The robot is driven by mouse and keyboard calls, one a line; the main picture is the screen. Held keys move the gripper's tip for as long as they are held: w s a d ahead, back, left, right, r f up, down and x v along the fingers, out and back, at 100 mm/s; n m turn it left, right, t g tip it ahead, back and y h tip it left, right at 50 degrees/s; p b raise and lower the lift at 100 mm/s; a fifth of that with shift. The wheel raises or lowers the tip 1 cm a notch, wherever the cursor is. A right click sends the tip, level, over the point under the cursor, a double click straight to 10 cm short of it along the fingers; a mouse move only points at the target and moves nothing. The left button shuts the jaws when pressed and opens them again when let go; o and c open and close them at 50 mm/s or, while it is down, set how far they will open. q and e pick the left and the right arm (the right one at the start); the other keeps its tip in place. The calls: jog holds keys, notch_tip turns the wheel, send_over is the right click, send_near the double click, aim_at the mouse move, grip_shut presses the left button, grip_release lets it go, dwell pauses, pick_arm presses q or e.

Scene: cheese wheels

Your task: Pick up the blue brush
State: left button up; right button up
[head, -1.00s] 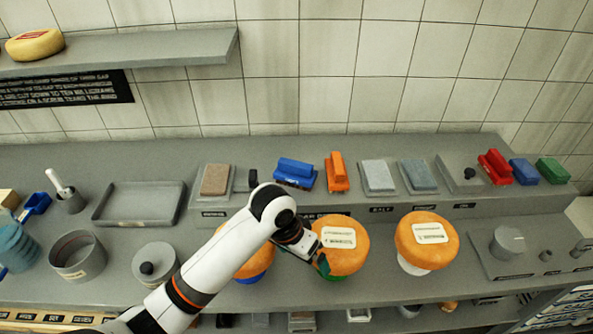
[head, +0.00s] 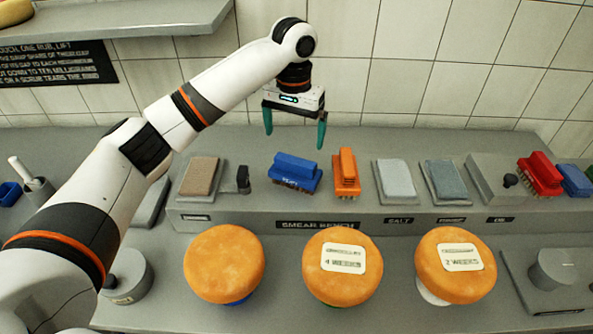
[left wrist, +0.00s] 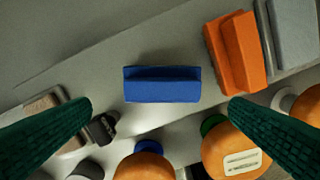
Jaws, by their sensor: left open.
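The blue brush (head: 295,172) lies on the raised grey shelf of the bench, bristles down, beside an orange brush (head: 346,172). My left gripper (head: 294,136) is open and empty, above and slightly behind the blue brush, its green fingers pointing down. In the left wrist view the blue brush (left wrist: 162,84) lies between and beyond the two spread fingers, apart from both. The orange brush (left wrist: 236,52) is to its right there. My right gripper is in neither view.
A brown pad (head: 200,176) and a small dark object (head: 243,180) sit left of the blue brush. Grey pads (head: 396,180) and a red brush (head: 540,174) are to the right. Three orange cheese wheels (head: 224,264) stand in front. The tiled wall is behind.

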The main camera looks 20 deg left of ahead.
aim_at(295, 160)
pick_arm(q)
notch_tip(295, 160, down, 3)
jog(key=shift+r, duration=0.2)
jog(key=shift+f+p, duration=0.4)
jog(key=shift+f, duration=0.25)
notch_tip(295, 160, down, 4)
jog(key=shift+s+d+f+p, duration=0.1)
jog(key=shift+f+p, duration=0.05)
jog(key=shift+p, duration=0.75)
jog(key=shift+f, duration=0.3)
jog(key=c, duration=0.7)
jog(key=shift+c, duration=0.6)
jog(key=shift+r, duration=0.1)
notch_tip(295, 160, up, 9)
jog(key=shift+r+b, duration=0.1)
jog(key=shift+b, duration=1.1)
jog(key=shift+r, duration=0.35)
